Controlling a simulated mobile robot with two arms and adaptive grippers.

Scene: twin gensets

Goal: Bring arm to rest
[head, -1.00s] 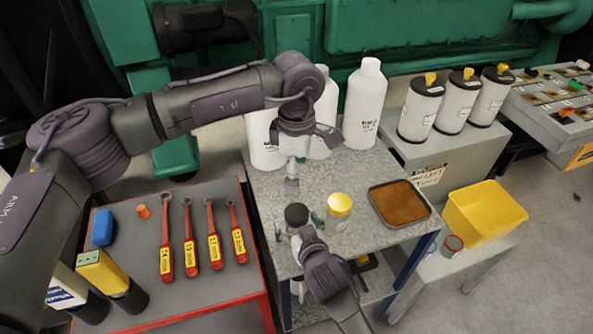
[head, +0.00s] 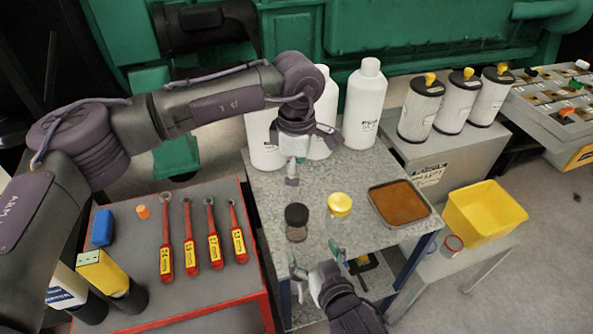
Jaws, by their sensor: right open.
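My right gripper (head: 316,262) is at the front edge of the grey speckled table (head: 345,180). Its fingers are spread and nothing is between them. A small jar with a black lid (head: 296,222) stands upright on the table just beyond it, apart from the fingers. A yellow-lidded jar (head: 339,205) stands to the right of that jar. My left arm reaches in from the left, and its gripper (head: 293,172) points down above the table in front of the white bottles. Its fingers are small and seen nearly edge-on, so I cannot tell whether it is open.
A tray of brown contents (head: 429,212) lies at the table's right. White bottles (head: 365,104) stand at the back. A red-edged cart (head: 268,283) holds several wrenches at left. A yellow bin (head: 484,212) and filter canisters (head: 456,101) are at right.

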